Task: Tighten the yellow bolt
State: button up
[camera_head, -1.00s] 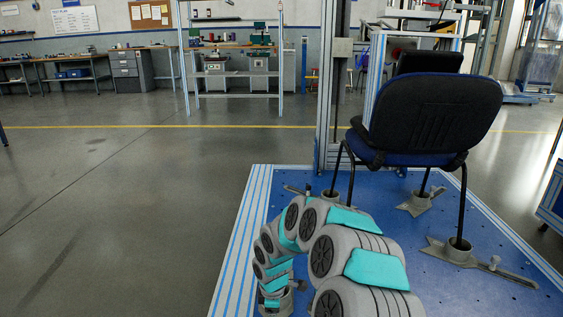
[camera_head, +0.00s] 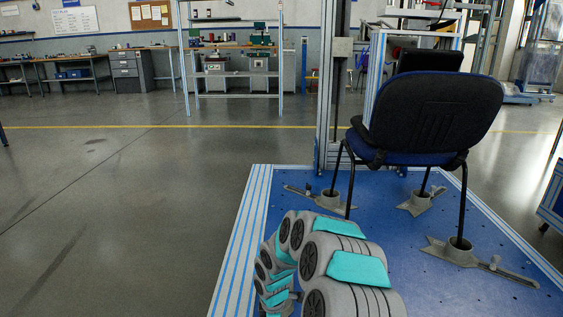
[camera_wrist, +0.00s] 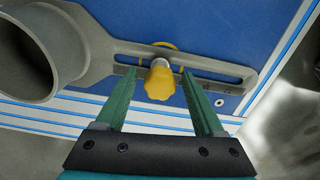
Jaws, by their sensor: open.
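The yellow bolt (camera_wrist: 160,83) has a lobed knob and stands in the slot of a grey metal clamp arm (camera_wrist: 105,52) in the wrist view. A thin yellow ring shows around its base. My gripper (camera_wrist: 160,98) is open, with one green finger on each side of the knob. I see a gap between each finger and the knob; how far the tips reach down beside it is hard to tell. In the head view the yellow bolt is not visible, and my arm covers the front left part of the platform.
A dark office chair (camera_head: 432,118) stands on the blue platform (camera_head: 400,285), its legs in grey foot clamps (camera_head: 458,250). A metal upright (camera_head: 335,100) rises behind it. In the wrist view a round grey cup (camera_wrist: 38,55) is left of the bolt. Open floor lies left.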

jog(key=shift+n, duration=1.5)
jog(key=n, duration=0.4)
jog(key=shift+p, duration=0.3)
grip_shut()
